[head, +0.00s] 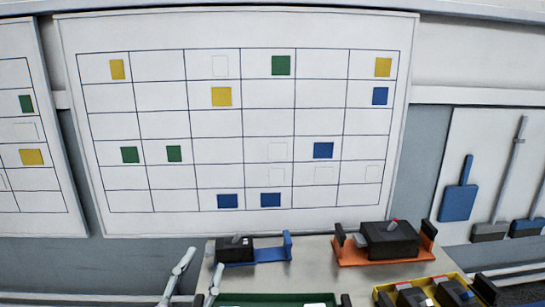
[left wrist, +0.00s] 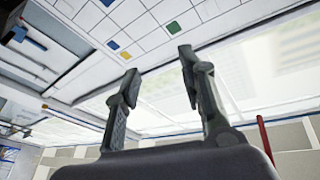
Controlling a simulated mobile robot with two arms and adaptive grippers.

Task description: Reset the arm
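My left gripper (head: 206,259) rises from the bottom edge in the head view, its two pale fingers apart and pointing up. In the left wrist view the left gripper (left wrist: 158,72) is open, with nothing between its dark fingers. A dark breaker (head: 237,248) sits in a blue holder (head: 270,254) on the bench, just behind the left fingers. A larger dark breaker (head: 392,239) with a red-tipped lever sits in an orange holder (head: 352,254) to the right. My right gripper is not in view.
A green tray (head: 275,299) and a yellow tray (head: 459,279) holding dark breakers are cut off at the bottom. The pale bench (head: 312,265) is bare between the holders. A whiteboard (head: 235,20) with coloured squares hangs behind; a blue brush (head: 459,202) hangs right.

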